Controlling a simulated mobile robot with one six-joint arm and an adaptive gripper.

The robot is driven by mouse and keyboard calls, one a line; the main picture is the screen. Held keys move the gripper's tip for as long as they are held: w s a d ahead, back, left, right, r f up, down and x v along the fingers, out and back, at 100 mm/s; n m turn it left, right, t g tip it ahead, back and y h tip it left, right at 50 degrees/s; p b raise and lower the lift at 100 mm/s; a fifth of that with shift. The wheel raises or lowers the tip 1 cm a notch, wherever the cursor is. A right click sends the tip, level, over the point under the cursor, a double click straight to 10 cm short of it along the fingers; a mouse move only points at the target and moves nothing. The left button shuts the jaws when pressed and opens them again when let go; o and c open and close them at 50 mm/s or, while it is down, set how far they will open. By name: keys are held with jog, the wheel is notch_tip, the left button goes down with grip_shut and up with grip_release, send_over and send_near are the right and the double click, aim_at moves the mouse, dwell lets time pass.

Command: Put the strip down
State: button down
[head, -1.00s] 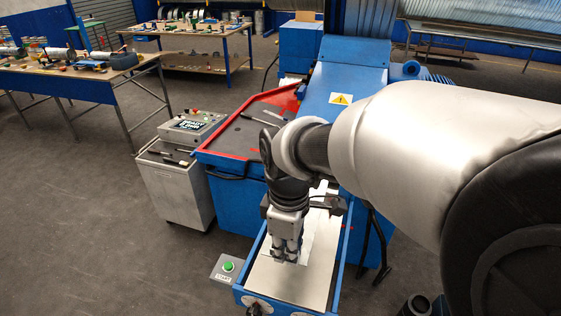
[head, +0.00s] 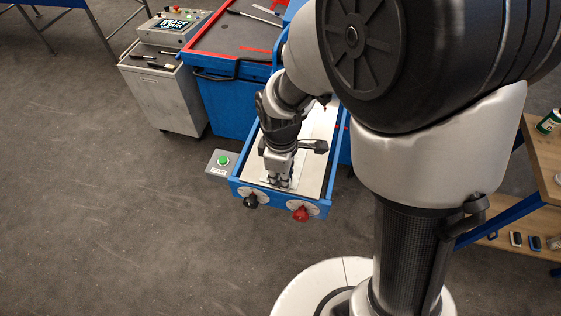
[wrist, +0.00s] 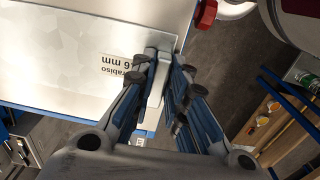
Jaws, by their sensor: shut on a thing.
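The strip (wrist: 60,75) is a pale, spangled metal sheet with a printed label (wrist: 122,69) reading in part "6 mm", upside down in the wrist view. My gripper (head: 278,182) points down at the front end of the blue-walled tray (head: 263,197). In the wrist view my gripper (wrist: 165,85) is shut at the strip's end, with a small pale block (wrist: 156,88) between the fingers.
A black knob (head: 250,201) and a red knob (head: 300,214) stick out of the tray's front. A green start button box (head: 223,161) stands left of it. A control cabinet (head: 165,88) is at the upper left. A wooden bench (head: 543,160) is at the right. Floor is clear at the left.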

jog(key=shift+f, duration=0.2)
jog(key=c, duration=1.6)
grip_release()
jog(key=shift+r, duration=0.1)
